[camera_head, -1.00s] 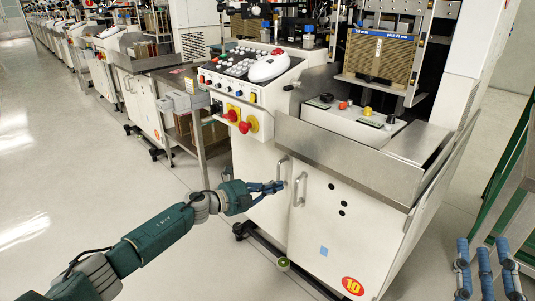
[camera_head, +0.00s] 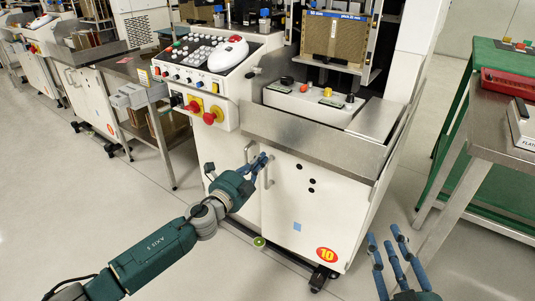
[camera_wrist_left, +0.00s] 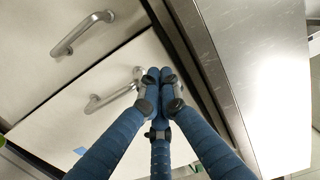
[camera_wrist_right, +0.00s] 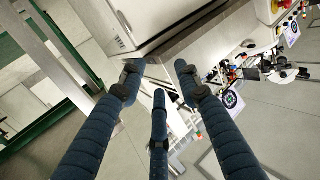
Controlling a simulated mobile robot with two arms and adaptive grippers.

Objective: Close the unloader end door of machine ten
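Machine ten has a white lower door (camera_head: 290,209) with an orange round 10 label (camera_head: 326,254) and a curved metal handle (camera_head: 268,171). A second white panel (camera_head: 222,158) with its own handle (camera_head: 249,150) is to its left. The door looks about flush with it; I cannot tell whether it is slightly ajar. My left gripper (camera_head: 259,160) has its blue fingers together in front of the handles. In the left wrist view the fingertips (camera_wrist_left: 160,76) are beside the lower handle (camera_wrist_left: 112,92), not visibly around it. My right gripper (camera_head: 385,247) is open and empty, apart from the machine.
A metal tray ledge (camera_head: 310,139) overhangs the doors. The control panel (camera_head: 205,70) with red knobs is at upper left. Floor is clear in front and between machine and table.

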